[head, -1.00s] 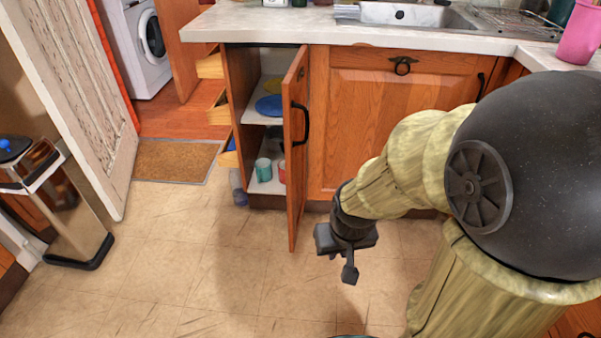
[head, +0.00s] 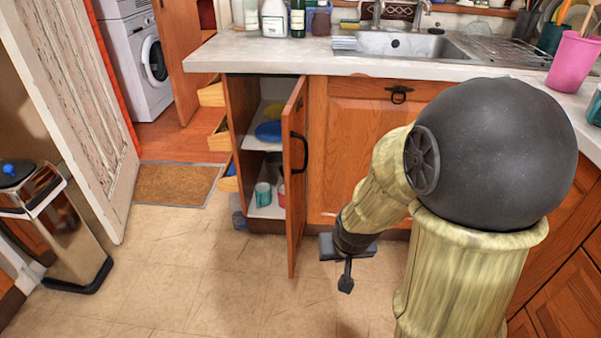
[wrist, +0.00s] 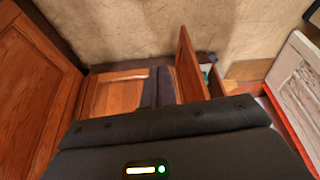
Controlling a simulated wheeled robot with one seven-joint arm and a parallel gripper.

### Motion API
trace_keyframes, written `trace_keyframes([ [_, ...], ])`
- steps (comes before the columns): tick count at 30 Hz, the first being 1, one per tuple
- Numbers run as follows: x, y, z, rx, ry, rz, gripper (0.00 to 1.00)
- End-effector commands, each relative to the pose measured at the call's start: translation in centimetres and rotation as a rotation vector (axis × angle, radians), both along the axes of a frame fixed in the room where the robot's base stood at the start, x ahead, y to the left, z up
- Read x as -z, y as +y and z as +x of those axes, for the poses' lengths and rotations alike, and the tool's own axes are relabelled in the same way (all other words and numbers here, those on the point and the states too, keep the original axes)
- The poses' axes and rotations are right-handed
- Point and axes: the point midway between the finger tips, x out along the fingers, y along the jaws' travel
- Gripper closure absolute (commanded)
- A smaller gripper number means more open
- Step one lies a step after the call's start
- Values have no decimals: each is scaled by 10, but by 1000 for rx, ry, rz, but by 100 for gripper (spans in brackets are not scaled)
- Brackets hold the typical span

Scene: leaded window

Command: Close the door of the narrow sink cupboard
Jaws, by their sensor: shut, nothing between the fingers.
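The narrow sink cupboard's door (head: 295,180) stands wide open, jutting out toward me from the cabinet front, with a dark handle (head: 300,152) on its right face. The cupboard's shelves (head: 257,140) show to its left. My gripper (head: 346,285) is shut and empty, low over the floor to the right of the door and apart from it. In the wrist view, the shut fingers (wrist: 158,88) point toward the cabinet fronts, and the door (wrist: 187,65) shows edge-on just right of them.
A blue plate (head: 269,132) and a teal cup (head: 263,194) are inside the cupboard. Open drawers (head: 220,137) stick out left of it. A closed wider cabinet door (head: 350,130) is on the right. The floor (head: 170,270) in front is clear; a bin (head: 60,230) stands far left.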

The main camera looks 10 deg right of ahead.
Motion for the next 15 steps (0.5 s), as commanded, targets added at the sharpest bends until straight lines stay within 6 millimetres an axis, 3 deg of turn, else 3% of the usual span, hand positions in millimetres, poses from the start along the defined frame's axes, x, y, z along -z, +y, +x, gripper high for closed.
trace_keyframes([
  [1,-8,-6,16,27,-34,9,100],
  [6,-10,-19,68,111,-188,86,100],
  [15,-13,-28,133,233,-422,371,100],
])
